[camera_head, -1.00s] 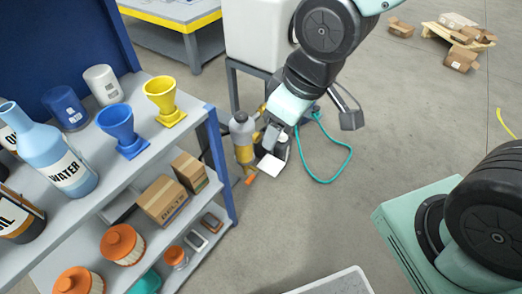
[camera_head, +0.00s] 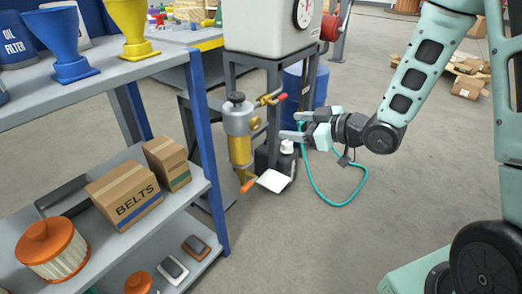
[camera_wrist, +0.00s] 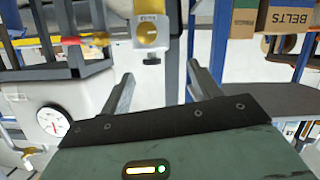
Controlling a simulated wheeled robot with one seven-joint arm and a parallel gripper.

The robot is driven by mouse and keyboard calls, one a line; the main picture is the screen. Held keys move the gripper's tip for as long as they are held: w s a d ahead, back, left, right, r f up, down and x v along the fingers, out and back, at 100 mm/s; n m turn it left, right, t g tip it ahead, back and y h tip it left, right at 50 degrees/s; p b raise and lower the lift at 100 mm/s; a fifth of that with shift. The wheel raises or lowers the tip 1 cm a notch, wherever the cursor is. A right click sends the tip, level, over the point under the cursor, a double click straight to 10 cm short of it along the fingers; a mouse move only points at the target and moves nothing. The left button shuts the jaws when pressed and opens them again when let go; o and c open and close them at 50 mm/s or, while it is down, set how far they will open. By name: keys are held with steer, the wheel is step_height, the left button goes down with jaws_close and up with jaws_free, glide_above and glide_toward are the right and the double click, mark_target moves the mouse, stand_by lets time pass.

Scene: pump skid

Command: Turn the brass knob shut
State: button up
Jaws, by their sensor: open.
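The brass fitting (camera_head: 256,122) sits on the right side of a grey-and-yellow cylinder unit (camera_head: 240,145), below a brass pipe with a red handle (camera_head: 280,97).
A white tank with a gauge (camera_head: 303,14) stands on a dark frame above the unit. A shelf (camera_head: 195,200) with boxes and funnels stands left. A teal hose (camera_head: 335,203) lies on the floor under my gripper.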

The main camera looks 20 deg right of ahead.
steer(key=d+f+t+y+b, duration=0.2)
steer(key=d+f+b, duration=0.2)
steer(key=f+b, duration=0.15)
steer(key=b, duration=0.7)
glide_toward(258, 124)
steer(key=shift+t, duration=0.4)
steer(key=x, duration=0.5)
steer(key=f+x, duration=0.1)
steer(key=x, duration=0.2)
steer(key=shift+w+a+r, duration=0.1)
steer(key=shift+w+a, duration=0.25)
steer(key=shift+w, duration=0.1)
steer(key=c, duration=1)
